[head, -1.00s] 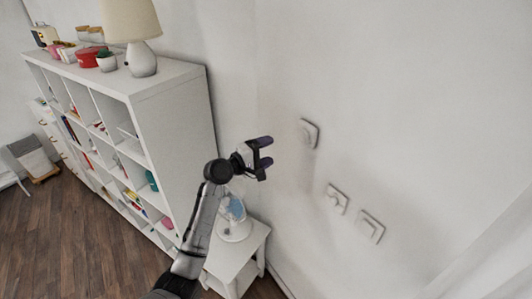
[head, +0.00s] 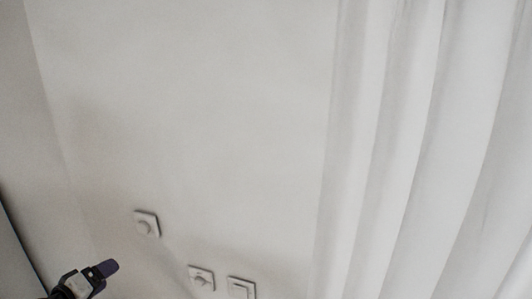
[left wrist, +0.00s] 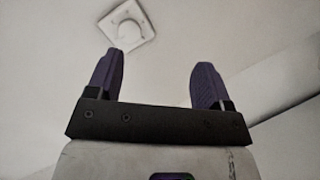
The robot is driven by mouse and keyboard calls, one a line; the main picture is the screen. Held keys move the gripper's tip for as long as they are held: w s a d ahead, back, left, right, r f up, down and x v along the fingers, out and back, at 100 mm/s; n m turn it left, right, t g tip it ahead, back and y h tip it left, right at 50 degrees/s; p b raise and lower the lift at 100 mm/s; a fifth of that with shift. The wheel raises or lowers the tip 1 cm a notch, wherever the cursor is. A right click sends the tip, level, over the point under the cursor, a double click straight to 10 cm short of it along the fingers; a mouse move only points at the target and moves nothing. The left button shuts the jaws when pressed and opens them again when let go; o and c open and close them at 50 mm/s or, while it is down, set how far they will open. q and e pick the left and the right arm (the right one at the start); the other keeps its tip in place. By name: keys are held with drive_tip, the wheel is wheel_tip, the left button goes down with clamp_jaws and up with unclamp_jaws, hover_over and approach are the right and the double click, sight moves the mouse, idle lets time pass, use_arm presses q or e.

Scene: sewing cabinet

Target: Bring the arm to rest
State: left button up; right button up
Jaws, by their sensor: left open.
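My left gripper (head: 100,272) shows at the lower left of the head view, with only its end in the picture. In the left wrist view its two purple fingers (left wrist: 158,82) stand wide apart with nothing between them. A square wall plate with a round knob (head: 146,224) is on the wall, above and to the right of the gripper in the head view. The same kind of knob plate (left wrist: 128,25) shows beyond the left finger in the left wrist view. The gripper appears apart from it. My right gripper is not in view.
Two more wall plates, one with a small knob (head: 201,278) and one flat switch (head: 241,288), sit lower on the wall. A white curtain (head: 400,150) hangs at the right. The wall (head: 200,110) between is bare.

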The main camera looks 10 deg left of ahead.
use_arm(q)
drive_tip(key=s+d+f+m+g+y+p, duration=0.1)
drive_tip(key=s+d+m+g+y+p, duration=0.25)
drive_tip(key=s+d+m, duration=0.75)
drive_tip(key=s+d+f+g+p, duration=0.2)
drive_tip(key=s+d+f, duration=0.2)
drive_tip(key=s, duration=0.5)
drive_tip(key=s+d+f+g+h+p, duration=0.1)
drive_tip(key=s+d+f+g+p, duration=0.1)
drive_tip(key=s+d+f, duration=0.3)
drive_tip(key=s+d+f+g+p, duration=0.2)
drive_tip(key=s+d+f+g, duration=0.1)
drive_tip(key=s, duration=0.9)
drive_tip(key=d+f, duration=0.1)
drive_tip(key=d, duration=0.1)
drive_tip(key=shift+s+d+f+g+p, duration=0.3)
drive_tip(key=shift+d+f+g, duration=0.05)
